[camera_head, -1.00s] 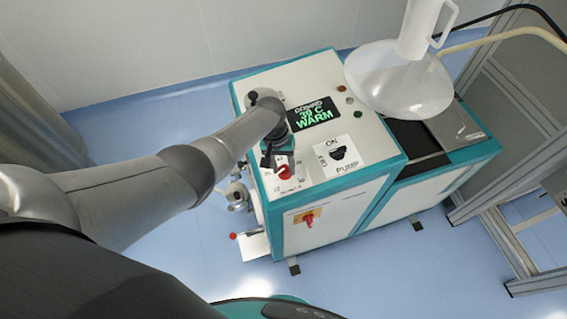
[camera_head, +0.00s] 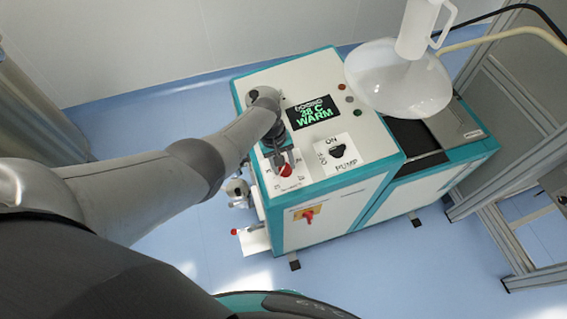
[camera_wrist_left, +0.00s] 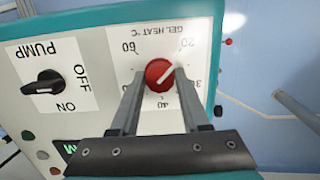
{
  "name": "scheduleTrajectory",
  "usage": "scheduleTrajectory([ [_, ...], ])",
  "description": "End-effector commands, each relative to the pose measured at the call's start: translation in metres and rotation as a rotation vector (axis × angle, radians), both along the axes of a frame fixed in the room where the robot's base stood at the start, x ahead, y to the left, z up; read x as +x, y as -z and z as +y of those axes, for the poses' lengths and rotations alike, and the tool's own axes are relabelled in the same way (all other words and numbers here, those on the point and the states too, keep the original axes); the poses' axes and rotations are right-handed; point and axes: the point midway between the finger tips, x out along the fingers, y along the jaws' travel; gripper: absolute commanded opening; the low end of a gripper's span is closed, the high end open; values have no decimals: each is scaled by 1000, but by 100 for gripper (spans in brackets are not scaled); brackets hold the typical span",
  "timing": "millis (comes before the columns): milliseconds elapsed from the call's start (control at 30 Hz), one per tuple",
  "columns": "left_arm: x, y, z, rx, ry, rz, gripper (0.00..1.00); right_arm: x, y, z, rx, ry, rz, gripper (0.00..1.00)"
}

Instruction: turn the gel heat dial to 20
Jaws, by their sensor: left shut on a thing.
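The gel heat dial (camera_wrist_left: 159,75) is a red round knob with a white pointer line, on a white scale plate on the machine's top panel. It also shows in the head view (camera_head: 286,170). My left gripper (camera_wrist_left: 156,84) is shut on the dial, one finger on each side; in the head view it reaches down over the knob (camera_head: 284,165). In the wrist view the scale is upside down, and the pointer line runs to the upper right, towards the 20 label (camera_wrist_left: 187,43). My right gripper is in neither view.
The pump switch (camera_head: 338,151) sits beside the dial. A display (camera_head: 310,112) shows green text ending in WARM. A large white funnel-shaped vessel (camera_head: 398,82) stands on the machine's right part. A metal frame (camera_head: 510,190) stands at the right.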

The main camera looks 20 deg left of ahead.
Motion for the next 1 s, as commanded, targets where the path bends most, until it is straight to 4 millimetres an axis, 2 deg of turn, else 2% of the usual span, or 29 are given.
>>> scheduleTrajectory([
  [233, 1, -1, 0, -1, -5, -1, 0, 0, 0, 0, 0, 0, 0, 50],
  [267, 1, -1, 0, -1, -5, -1, 47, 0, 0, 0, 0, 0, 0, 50],
  [500, 1, -1, 0, 0, -3, -1, 74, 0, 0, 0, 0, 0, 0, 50],
  [800, 0, -2, 0, -1, -2, 0, 76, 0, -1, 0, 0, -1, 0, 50],
  [1000, 1, -20, 4, -1, -3, -2, 76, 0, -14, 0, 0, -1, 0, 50],
])
